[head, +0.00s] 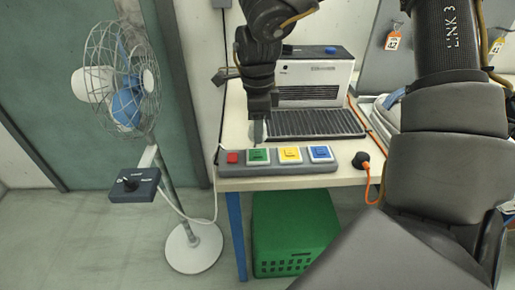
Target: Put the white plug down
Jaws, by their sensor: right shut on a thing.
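My right gripper (258,130) points down over the power strip (335,168), just behind its green switch. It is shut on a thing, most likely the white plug. The plug itself is too small and hidden by the fingers to make out. A white cord (214,190) runs from the fan's control box down and then up to the strip's left end, near the gripper. I cannot tell whether the gripper touches the strip. My left gripper is not in view.
The strip lies along the front edge of the table (348,180). A black plug (363,159) with an orange cord lies right of it. A white machine (318,78) stands behind. A fan (126,82) stands left, with a green crate (295,230) below the table.

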